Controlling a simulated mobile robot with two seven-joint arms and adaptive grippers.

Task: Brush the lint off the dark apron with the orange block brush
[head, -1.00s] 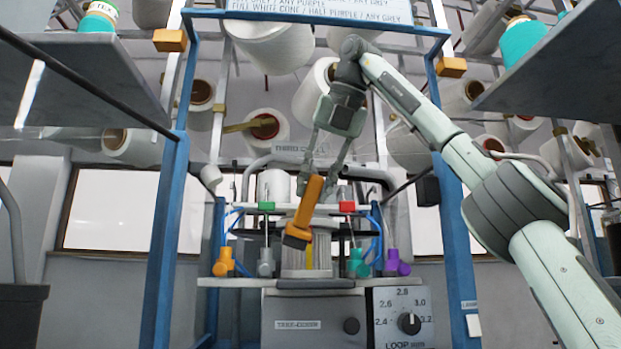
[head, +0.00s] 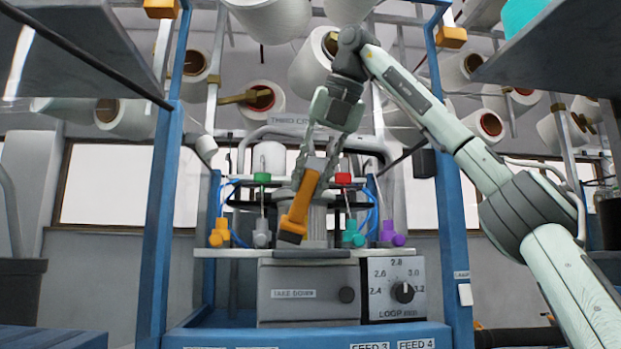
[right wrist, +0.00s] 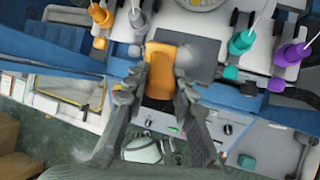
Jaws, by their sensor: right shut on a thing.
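The orange block brush (head: 298,212) has an orange handle and a dark lower end. My right gripper (head: 314,180) is shut on it and holds it tilted in front of the knitting machine, its dark end just above the ledge. In the right wrist view the brush (right wrist: 168,68) sits between both fingers. The dark apron (right wrist: 204,52) appears there as a flat dark grey plate, partly hidden behind the brush. In the head view only its thin edge (head: 312,254) shows. My left gripper is not in view.
Blue frame posts (head: 163,200) flank the machine. A dial panel (head: 396,288) is below. Yarn cones hang above.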

